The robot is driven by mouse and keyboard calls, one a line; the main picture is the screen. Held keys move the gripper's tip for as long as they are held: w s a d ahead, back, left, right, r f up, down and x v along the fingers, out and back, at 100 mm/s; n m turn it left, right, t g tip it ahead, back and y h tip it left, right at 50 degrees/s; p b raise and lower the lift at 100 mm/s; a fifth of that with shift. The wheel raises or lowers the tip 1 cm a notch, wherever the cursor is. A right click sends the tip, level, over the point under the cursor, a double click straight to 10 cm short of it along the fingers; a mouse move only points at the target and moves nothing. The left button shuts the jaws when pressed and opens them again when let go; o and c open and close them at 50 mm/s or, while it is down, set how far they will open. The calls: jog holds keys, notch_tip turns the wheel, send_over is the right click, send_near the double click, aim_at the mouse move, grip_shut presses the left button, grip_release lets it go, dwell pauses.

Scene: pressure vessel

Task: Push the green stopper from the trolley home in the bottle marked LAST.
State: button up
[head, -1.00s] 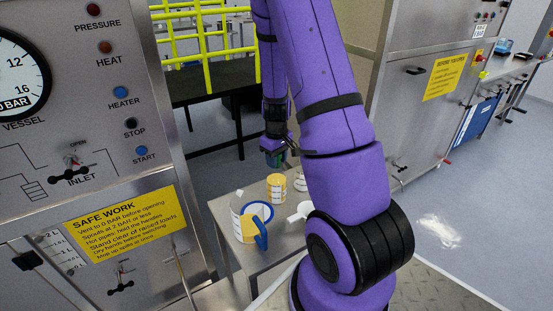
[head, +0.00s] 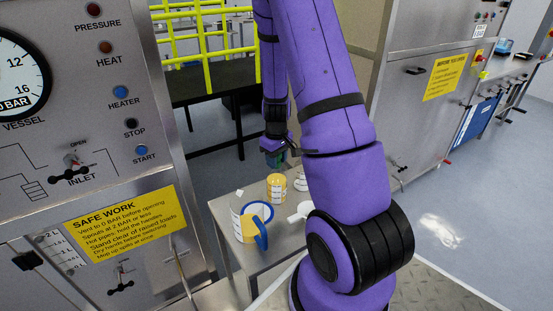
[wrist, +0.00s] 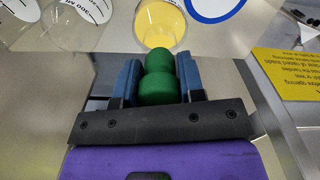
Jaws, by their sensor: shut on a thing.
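My gripper (head: 275,157) hangs above the far part of the grey trolley (head: 255,262). In the wrist view its two blue fingers (wrist: 158,80) are shut on a green stopper (wrist: 158,88), which shows two rounded green parts. A yellow-looking round vessel (wrist: 160,22) lies beyond the stopper in the wrist view; I cannot tell whether they touch. A second bottle (head: 301,182) is partly hidden by my arm. I cannot read LAST on either.
The steel panel with the SAFE WORK sign (head: 130,228) is close on the left. Yellow railings (head: 210,30) stand behind.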

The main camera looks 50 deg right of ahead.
jog(key=shift+f, duration=0.9)
jog(key=o, duration=1)
jog(key=shift+r, duration=0.1)
notch_tip(320, 180, up, 11)
jog(key=shift+f, duration=0.2)
jog(key=shift+a, duration=0.1)
